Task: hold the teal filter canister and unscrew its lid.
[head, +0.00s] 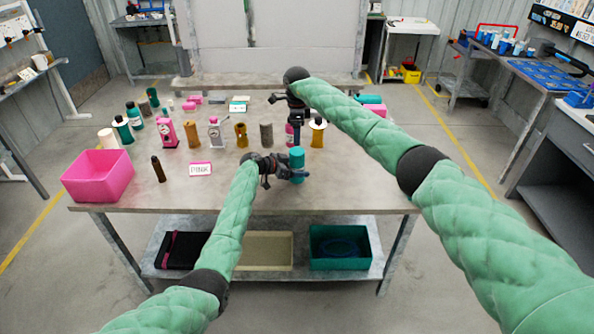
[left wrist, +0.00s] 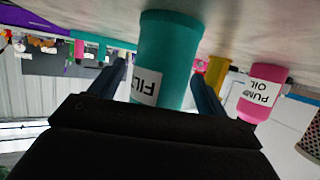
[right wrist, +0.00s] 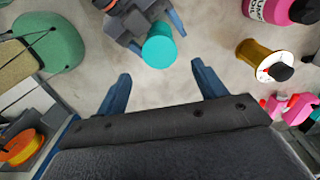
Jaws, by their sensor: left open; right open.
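The teal filter canister (head: 297,158) stands upright near the front of the table. In the left wrist view the canister (left wrist: 168,45) shows a white label with partly visible letters and appears inverted. My left gripper (head: 291,173) is open, with its fingers on either side of the canister. In the right wrist view the round teal top (right wrist: 159,48) is seen from above, with my left gripper's fingers beside it. My right gripper (right wrist: 161,76) is open and empty, above the table and behind the canister in the head view. The seam between lid and body cannot be made out.
A pink bin (head: 98,176) stands at the table's left edge, with a pink-lettered sign (head: 201,169) to its right. A dark brown bottle (head: 158,170) is between them. Several bottles and cylinders line the table's middle.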

